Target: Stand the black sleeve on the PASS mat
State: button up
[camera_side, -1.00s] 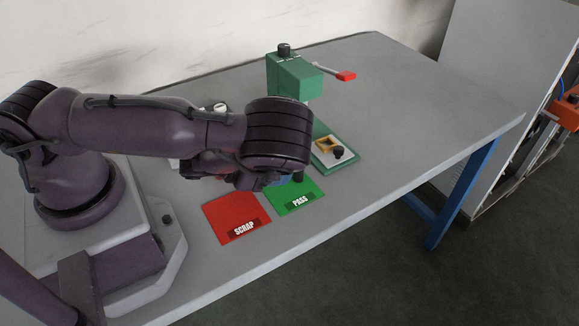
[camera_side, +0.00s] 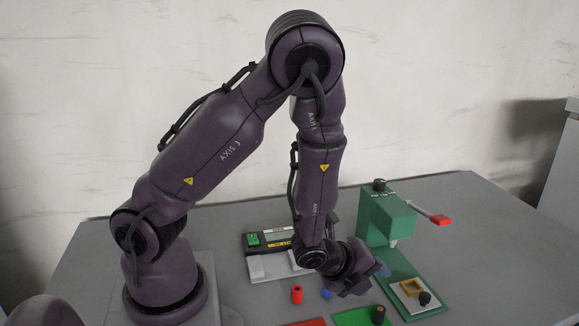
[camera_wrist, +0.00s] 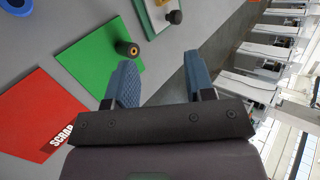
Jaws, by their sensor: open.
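The black sleeve (camera_side: 379,314) stands upright on the green PASS mat (camera_side: 352,318). In the wrist view the sleeve (camera_wrist: 127,48) shows an orange-brown centre in its top, and it stands near the edge of the PASS mat (camera_wrist: 92,62). My gripper (camera_side: 368,279) is above and behind the mat in the side view. In the wrist view my gripper (camera_wrist: 160,65) has its two blue fingers wide apart with nothing between them. The sleeve is beyond the left fingertip and apart from it.
A red SCRAP mat (camera_wrist: 38,112) lies beside the PASS mat. A green press (camera_side: 388,220) with a red-tipped lever stands right; its base carries a yellow frame (camera_side: 411,288) and black knob (camera_side: 424,298). A red sleeve (camera_side: 297,294), blue piece (camera_side: 326,295) and gauge box (camera_side: 275,238) are left.

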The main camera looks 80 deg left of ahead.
notch_tip(320, 180, up, 9)
jog(key=d+n+g+h, duration=0.1)
jog(key=n+g, duration=0.1)
jog(key=n, duration=0.6)
jog(key=s+r+n+g, duration=0.2)
jog(key=s+r+n, duration=0.8)
jog(key=s+r, duration=0.5)
jog(key=shift+s+a+r+n+h, duration=0.3)
jog(key=shift+a+n, duration=0.1)
jog(key=shift+a, duration=0.05)
